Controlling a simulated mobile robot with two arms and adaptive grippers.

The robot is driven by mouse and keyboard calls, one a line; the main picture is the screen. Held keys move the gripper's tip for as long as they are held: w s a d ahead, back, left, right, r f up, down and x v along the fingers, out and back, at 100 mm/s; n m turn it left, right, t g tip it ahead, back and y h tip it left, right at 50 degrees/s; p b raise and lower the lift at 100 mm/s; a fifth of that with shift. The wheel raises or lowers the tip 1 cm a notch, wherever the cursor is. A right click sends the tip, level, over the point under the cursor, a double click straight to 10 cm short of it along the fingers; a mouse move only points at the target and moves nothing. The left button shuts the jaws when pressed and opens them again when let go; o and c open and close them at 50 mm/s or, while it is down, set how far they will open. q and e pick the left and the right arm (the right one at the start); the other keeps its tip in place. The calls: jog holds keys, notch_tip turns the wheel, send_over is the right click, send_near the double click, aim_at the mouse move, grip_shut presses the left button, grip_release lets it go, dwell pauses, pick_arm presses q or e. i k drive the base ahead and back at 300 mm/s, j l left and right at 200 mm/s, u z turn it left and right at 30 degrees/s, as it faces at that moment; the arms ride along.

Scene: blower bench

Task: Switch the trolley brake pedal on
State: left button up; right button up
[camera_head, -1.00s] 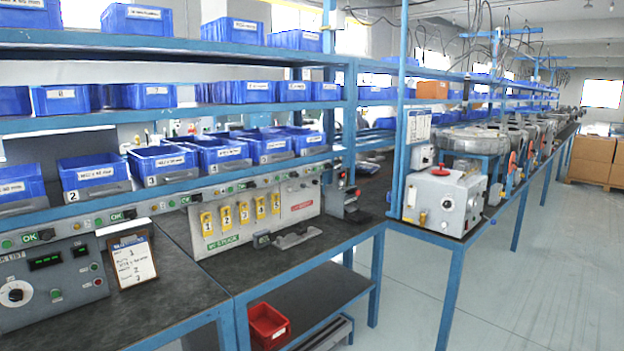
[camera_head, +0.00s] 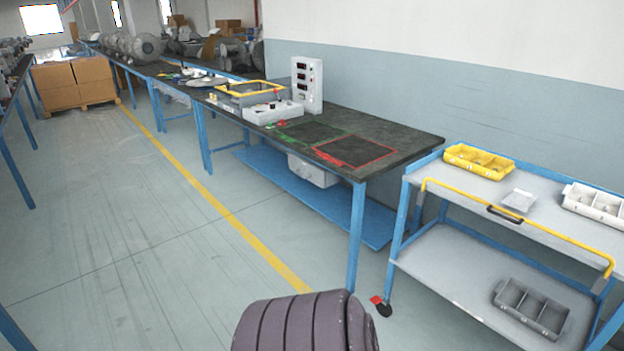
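The trolley (camera_head: 408,196) stands at the right, with a blue frame, two grey shelves and a yellow front rail (camera_head: 520,222). A small red pedal (camera_head: 376,300) shows low at its front left leg, beside a dark caster (camera_head: 384,310). The pedal is too small to tell its setting. Neither of my grippers is in view. A dark ribbed part, apparently mine, rises at the bottom middle, just left of the pedal in the picture. The trolley's lower right part is cut off by the frame edge.
A yellow bin (camera_head: 479,161) and a white bin (camera_head: 597,203) sit on the trolley's top; a grey bin (camera_head: 531,308) is below. A dark-topped workbench (camera_head: 400,130) stands left of it. Open floor (camera_head: 130,260) with a yellow line lies left. Cardboard boxes (camera_head: 73,84) stand far back.

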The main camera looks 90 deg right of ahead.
aim_at(376, 299)
jog(key=z, duration=3.3)
jog(key=i, duration=1.65)
